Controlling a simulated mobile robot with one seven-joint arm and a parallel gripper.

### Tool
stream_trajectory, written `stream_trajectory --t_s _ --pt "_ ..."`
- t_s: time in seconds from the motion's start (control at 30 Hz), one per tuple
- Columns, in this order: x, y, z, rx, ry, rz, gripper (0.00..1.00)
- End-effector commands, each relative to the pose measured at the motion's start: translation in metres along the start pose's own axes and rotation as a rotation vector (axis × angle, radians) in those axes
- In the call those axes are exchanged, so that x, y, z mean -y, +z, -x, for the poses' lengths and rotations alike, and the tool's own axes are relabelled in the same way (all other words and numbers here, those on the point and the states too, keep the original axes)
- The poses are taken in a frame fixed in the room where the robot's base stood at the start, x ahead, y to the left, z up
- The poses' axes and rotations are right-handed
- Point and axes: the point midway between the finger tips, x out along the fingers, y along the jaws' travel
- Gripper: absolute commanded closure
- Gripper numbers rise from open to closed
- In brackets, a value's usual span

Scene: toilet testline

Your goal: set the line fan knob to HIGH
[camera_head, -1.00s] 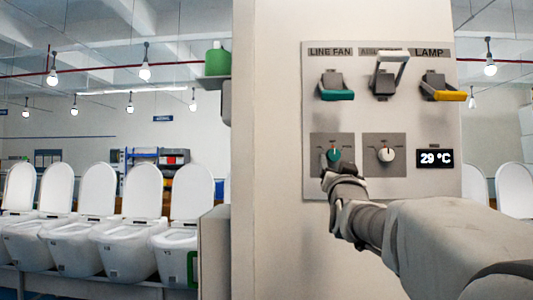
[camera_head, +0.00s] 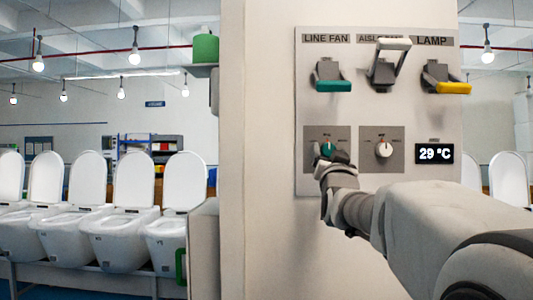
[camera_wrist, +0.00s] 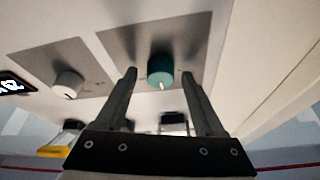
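The line fan knob is a small teal dial (camera_head: 327,150) on a grey square plate, below the LINE FAN label and the teal-handled lever. In the wrist view the teal knob (camera_wrist: 160,70) with its white pointer mark lies between and just beyond my two fingertips. My gripper (camera_wrist: 160,82) is open, with a finger on each side of the knob and a gap on both sides. In the head view my gripper (camera_head: 335,160) is in front of the knob's plate and hides its lower part. The setting the pointer marks is too small to read.
A white knob (camera_head: 383,150) sits on the plate to the right, beside a 29 °C display (camera_head: 434,154). Several toilets (camera_head: 120,235) stand at left.

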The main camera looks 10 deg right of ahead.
Motion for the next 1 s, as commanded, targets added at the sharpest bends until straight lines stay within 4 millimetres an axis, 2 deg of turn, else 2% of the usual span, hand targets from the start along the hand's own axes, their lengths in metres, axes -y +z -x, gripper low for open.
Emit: stream_trajectory --t_s 0.03,0.07,0.37,0.73,1.0 --pt "0.0000 0.0000 0.0000 0.000 0.000 0.000 0.40" --pt "0.0000 -0.0001 0.0000 0.000 0.000 0.000 0.45" --pt "0.0002 -0.0002 0.0000 0.000 0.000 0.000 0.99" --pt "0.0010 0.0002 0.0001 -0.002 0.012 -0.034 1.00" --pt "0.0033 0.0003 -0.0001 -0.009 0.069 -0.181 1.00"
